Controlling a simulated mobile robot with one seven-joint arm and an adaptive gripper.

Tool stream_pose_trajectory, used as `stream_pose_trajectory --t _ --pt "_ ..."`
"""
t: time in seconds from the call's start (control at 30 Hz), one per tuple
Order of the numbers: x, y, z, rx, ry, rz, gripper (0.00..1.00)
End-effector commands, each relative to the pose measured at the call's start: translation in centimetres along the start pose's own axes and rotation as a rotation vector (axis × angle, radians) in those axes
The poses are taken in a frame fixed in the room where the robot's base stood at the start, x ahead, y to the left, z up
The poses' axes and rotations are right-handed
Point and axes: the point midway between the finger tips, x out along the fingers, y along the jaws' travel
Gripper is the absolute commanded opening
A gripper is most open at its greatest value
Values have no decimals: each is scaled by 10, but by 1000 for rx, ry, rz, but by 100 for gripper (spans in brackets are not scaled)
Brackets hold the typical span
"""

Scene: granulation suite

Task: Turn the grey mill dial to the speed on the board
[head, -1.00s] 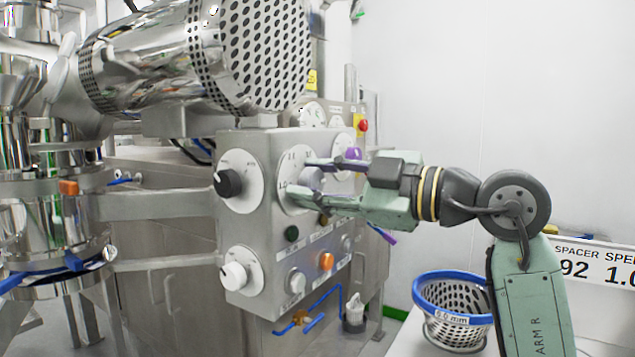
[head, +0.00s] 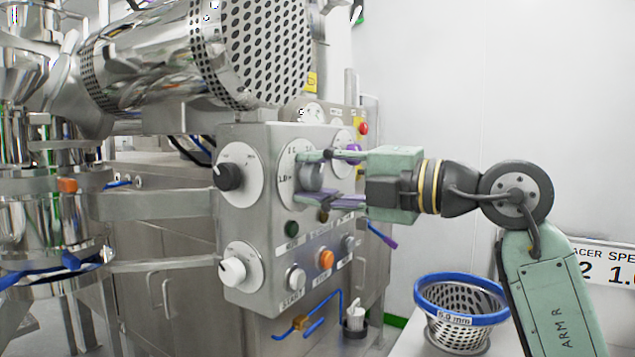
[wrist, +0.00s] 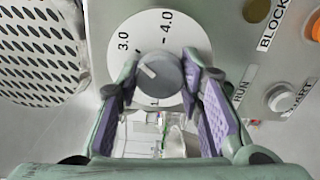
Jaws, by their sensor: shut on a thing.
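The grey mill dial (head: 309,176) sits on a round white scale plate on the front of the steel control box. In the wrist view the dial (wrist: 165,78) shows a white pointer mark aimed up and left, roughly toward 3.0; 4.0 stands higher up on the plate. My gripper (head: 319,178) is shut on the dial, one finger above and one below it in the head view. Its purple-padded fingers (wrist: 160,82) flank the dial in the wrist view. The board (head: 606,268) is at the right, cut by the frame; "SPE" and "1." are readable.
A black knob (head: 228,177) and a white knob (head: 233,271) sit left of the dial. A perforated drum (head: 265,50) hangs above. A blue-rimmed basket (head: 461,291) stands below my arm.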

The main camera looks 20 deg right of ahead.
Motion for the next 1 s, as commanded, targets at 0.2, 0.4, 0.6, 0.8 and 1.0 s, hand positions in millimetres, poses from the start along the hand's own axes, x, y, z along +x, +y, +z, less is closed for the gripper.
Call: stream_pose_trajectory --t 0.2,0.4,0.6,0.8,1.0 --pt "0 -2 0 -204 -1 -2 6" --pt "0 -2 0 -394 0 -1 6" --pt "0 -2 0 -584 1 0 6" --pt "0 -2 0 -774 0 0 6" --pt "0 -2 1 -964 1 -1 6"
